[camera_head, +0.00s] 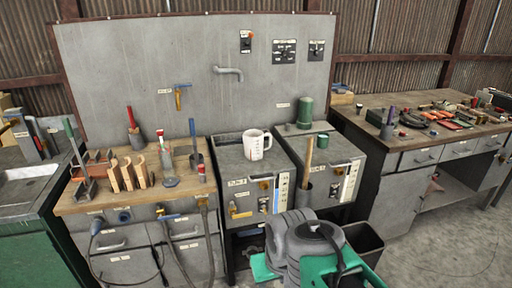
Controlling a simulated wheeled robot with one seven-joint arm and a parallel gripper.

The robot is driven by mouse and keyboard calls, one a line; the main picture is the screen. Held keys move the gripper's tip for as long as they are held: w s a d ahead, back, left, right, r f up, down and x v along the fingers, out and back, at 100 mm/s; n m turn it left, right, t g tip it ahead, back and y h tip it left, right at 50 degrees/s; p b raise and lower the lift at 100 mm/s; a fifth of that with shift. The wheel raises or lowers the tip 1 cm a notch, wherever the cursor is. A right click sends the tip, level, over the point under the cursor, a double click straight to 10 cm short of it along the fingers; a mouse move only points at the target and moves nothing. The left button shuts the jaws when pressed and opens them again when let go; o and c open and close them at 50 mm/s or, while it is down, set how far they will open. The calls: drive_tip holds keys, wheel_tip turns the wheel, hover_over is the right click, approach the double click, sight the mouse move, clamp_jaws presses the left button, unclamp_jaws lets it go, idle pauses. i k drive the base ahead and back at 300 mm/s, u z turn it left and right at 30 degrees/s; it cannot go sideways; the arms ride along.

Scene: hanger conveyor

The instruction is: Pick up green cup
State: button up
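My grey and green arm shows at the bottom middle, in front of the cabinets and well short of the cup. I cannot make out my gripper's fingers. The cup looks unobstructed from here.
A holder with a wooden handle (307,160) rises in front of the cabinets, left of the cup. A tool-covered wooden bench (376,103) stands right. Open floor (450,245) lies at lower right.

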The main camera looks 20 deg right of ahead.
sight(322, 139)
drive_tip(key=z, duration=0.75)
drive_tip(key=i, duration=1.35)
drive_tip(key=u, duration=0.7)
drive_tip(key=i, duration=0.65)
